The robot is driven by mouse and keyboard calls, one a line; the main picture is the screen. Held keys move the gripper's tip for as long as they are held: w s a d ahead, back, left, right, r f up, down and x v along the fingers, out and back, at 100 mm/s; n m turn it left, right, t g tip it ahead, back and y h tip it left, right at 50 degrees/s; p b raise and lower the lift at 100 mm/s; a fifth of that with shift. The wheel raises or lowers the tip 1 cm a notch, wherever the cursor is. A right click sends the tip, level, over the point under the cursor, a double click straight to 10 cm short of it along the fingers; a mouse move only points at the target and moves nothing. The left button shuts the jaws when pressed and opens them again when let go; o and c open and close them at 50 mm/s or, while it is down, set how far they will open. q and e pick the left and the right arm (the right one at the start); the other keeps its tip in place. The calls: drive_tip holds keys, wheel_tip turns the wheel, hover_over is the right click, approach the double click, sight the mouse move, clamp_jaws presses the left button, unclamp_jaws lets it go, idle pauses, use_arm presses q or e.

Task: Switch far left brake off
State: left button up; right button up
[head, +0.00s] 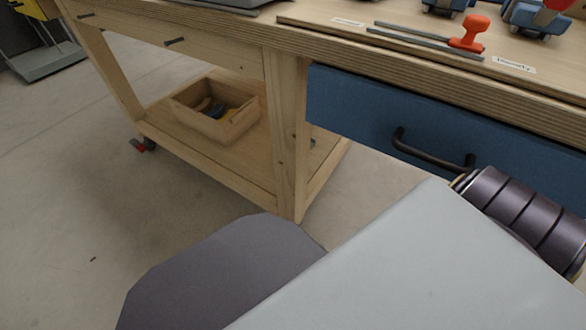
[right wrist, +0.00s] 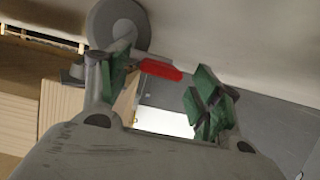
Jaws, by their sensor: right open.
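A castor with a red brake lever (head: 138,145) stands under the left leg of the wooden workbench (head: 285,150) in the head view. No gripper shows near it there. In the right wrist view, a grey castor wheel (right wrist: 120,22) is at the top, with a red brake lever (right wrist: 160,69) sticking out to its right. I cannot tell whether this is the same castor. My right gripper (right wrist: 160,88) is open, its green-padded fingers on either side of the red lever. Contact with the lever cannot be told. My left gripper is not in view.
A blue drawer (head: 350,100) with a black handle (head: 432,150) is under the bench top. A wooden box (head: 215,108) with small items sits on the lower shelf. Hand tools lie on top, including an orange-handled one (head: 470,35).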

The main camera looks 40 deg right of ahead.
drive_tip(key=shift+w+a+f, duration=0.1)
drive_tip(key=shift+w+a, duration=0.05)
drive_tip(key=shift+w, duration=0.15)
drive_tip(key=shift+c, duration=0.3)
drive_tip(key=c, duration=1)
drive_tip(key=shift+o, duration=0.2)
drive_tip(key=shift+w+a+r+g+h+p, duration=0.15)
drive_tip(key=shift+r+g+p, duration=0.15)
drive_tip(key=shift+p, duration=0.55)
drive_tip(key=shift+w+d+r+g+h+p, duration=0.15)
drive_tip(key=shift+g+p, duration=0.15)
drive_tip(key=shift+p, duration=0.5)
drive_tip(key=shift+s+a, duration=0.1)
